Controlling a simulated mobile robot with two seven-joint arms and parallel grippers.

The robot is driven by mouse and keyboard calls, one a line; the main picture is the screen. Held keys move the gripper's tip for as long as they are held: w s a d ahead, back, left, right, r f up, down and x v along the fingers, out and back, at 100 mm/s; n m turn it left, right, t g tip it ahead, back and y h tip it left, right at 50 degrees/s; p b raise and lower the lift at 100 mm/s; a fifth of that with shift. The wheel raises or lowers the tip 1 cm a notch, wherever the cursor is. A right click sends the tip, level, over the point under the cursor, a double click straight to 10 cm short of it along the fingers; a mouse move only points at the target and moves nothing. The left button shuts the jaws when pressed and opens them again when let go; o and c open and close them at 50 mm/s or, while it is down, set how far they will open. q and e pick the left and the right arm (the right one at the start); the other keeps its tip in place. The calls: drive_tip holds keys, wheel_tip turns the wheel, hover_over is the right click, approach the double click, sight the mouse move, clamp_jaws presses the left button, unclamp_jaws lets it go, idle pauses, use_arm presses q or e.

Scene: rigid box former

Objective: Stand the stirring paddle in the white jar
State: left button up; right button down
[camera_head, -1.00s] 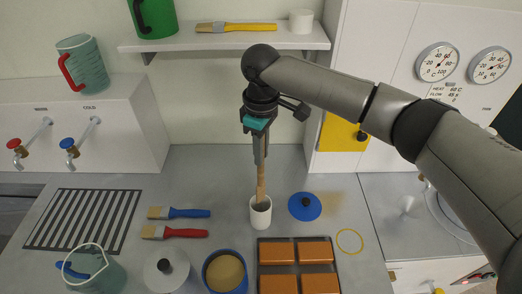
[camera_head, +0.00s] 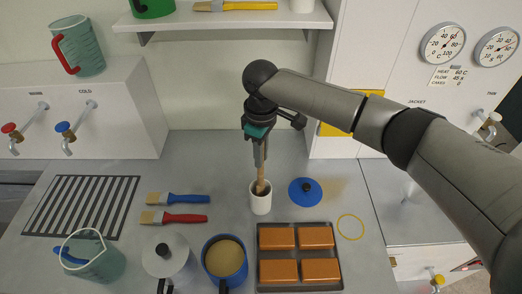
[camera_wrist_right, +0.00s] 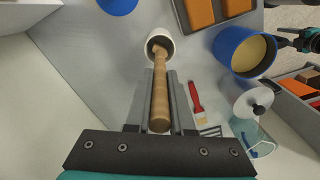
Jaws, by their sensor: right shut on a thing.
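The white jar (camera_head: 260,204) stands upright on the grey counter, left of the blue lid. The stirring paddle (camera_head: 260,182) has a wooden handle and stands nearly upright, its lower end inside the jar's mouth. My right gripper (camera_head: 260,163) is above the jar and shut on the paddle's handle. In the right wrist view the paddle (camera_wrist_right: 160,82) runs from between the fingers (camera_wrist_right: 160,100) into the mouth of the jar (camera_wrist_right: 153,34). Its lower end is hidden inside the jar, so I cannot tell whether it touches the bottom.
The blue lid (camera_head: 305,191) lies right of the jar. A tray (camera_head: 298,251) of orange blocks and a blue pot (camera_head: 225,259) are in front. Blue (camera_head: 180,199) and red (camera_head: 175,217) brushes lie left. A shelf (camera_head: 225,21) is behind.

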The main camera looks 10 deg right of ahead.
drive_tip(key=shift+f, duration=0.15)
drive_tip(key=c, duration=0.7)
unclamp_jaws()
wheel_tip(320, 180, up, 15)
drive_tip(key=shift+r+b, duration=0.15)
drive_tip(key=shift+b, duration=0.25)
idle(0.5)
